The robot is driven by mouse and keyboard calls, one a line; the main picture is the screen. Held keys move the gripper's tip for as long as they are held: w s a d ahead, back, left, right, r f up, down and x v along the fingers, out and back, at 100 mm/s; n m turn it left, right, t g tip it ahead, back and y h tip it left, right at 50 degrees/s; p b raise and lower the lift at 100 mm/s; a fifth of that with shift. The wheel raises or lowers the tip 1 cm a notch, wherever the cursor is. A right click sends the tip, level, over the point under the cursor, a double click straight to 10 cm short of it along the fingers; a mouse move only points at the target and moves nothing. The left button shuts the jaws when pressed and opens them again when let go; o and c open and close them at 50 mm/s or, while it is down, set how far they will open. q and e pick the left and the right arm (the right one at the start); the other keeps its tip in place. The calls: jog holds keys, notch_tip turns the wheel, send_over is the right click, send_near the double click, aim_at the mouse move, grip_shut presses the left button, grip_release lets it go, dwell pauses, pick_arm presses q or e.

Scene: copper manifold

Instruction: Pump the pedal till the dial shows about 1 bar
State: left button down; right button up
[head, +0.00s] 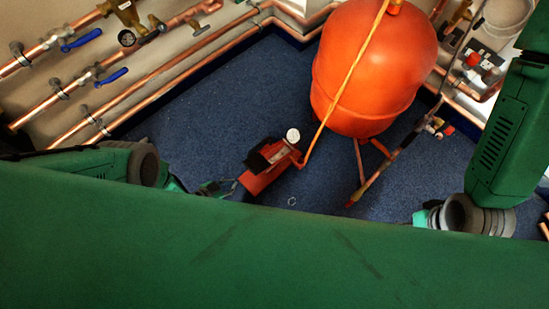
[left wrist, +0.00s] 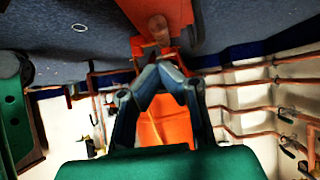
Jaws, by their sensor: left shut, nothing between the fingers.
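The red foot pump (head: 268,170) stands on the blue floor, with a dark part along its upper left side. Its white round dial (head: 293,135) sits at the far end; its reading is too small to make out. My left gripper (head: 226,185) is shut and empty, close to the pump's near left end. In the left wrist view my fingertips (left wrist: 160,70) meet just in front of the red pump (left wrist: 160,22); I cannot tell whether they touch it. My right gripper is mostly hidden behind my green body, with only a teal bit (head: 422,217) showing.
A large orange tank (head: 370,65) stands beyond the pump on red legs. An orange hose (head: 345,85) runs between them. Copper pipes with blue valve handles (head: 82,40) line the left wall. A small ring (head: 292,201) lies on the floor.

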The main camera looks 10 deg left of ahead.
dwell(0.4)
pick_arm(q)
jog(key=w+d+r, duration=0.1)
jog(key=r, duration=0.5)
jog(key=w+d+r, duration=0.2)
jog(key=r, duration=0.4)
jog(key=shift+w+d, duration=0.25)
jog(key=b, duration=0.5)
send_over(256, 164)
jog(key=w+d, duration=0.1)
notch_tip(256, 164, down, 6)
jog(key=shift+f, duration=0.2)
jog(key=shift+s+a+f+b, duration=0.2)
jog(key=shift+f+b, duration=0.1)
jog(key=shift+f, duration=0.25)
jog(key=shift+s+a+f+b, duration=0.15)
jog(key=shift+f+b, duration=0.1)
jog(key=shift+f, duration=0.3)
jog(key=shift+s+a+f, duration=0.15)
jog(key=shift+s+f, duration=0.05)
jog(key=shift+f, duration=0.3)
